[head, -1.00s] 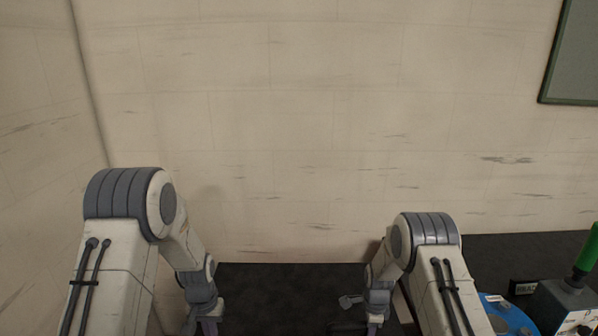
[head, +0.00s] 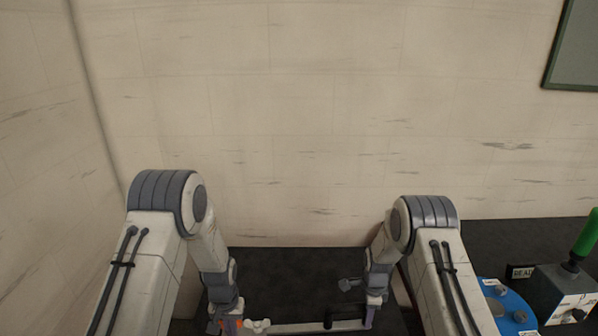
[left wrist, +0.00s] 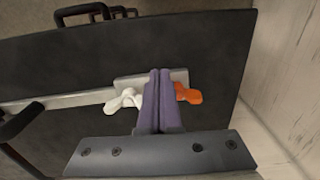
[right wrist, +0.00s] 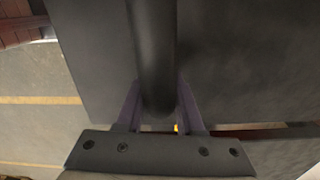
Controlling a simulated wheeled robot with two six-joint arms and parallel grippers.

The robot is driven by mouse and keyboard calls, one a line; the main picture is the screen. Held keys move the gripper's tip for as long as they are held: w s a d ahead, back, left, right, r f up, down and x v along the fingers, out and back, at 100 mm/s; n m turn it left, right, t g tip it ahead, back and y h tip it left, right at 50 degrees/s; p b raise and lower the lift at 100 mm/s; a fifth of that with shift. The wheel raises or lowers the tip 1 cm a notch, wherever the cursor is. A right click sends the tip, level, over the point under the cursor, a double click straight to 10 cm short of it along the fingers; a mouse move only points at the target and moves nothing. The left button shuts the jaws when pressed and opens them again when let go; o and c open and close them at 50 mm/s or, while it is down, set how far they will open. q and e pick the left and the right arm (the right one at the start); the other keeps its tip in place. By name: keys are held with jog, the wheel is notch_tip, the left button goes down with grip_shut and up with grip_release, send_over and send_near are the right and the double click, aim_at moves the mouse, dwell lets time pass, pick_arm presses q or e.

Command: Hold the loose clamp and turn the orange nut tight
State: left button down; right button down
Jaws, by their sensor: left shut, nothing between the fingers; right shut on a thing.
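My left gripper (left wrist: 157,100) is shut and empty. In the left wrist view its purple fingers stand in front of a grey block (left wrist: 150,80), between the orange nut (left wrist: 188,94) on the right and a white wing nut (left wrist: 124,101) on the left. The fingers partly hide the orange nut; I cannot tell if they touch it. My right gripper (head: 370,317) is at the right end of a pale bar (head: 295,327). In the right wrist view it is shut on a dark round bar (right wrist: 156,50). I cannot make out which part is the loose clamp.
Dark tabletop (head: 285,275) lies clear behind the bar, up to the wall. A blue round part (head: 507,305) and a grey box with a green-handled lever (head: 587,235) stand far right.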

pick_arm(q)
jog(key=shift+f, duration=0.15)
jog(key=shift+w+a, duration=0.3)
jog(key=shift+w, duration=0.25)
dwell(0.9)
jog(key=shift+s+a, duration=0.15)
jog(key=shift+a, duration=0.3)
dwell(0.4)
jog(key=shift+a, duration=1.05)
jog(key=shift+a, duration=0.1)
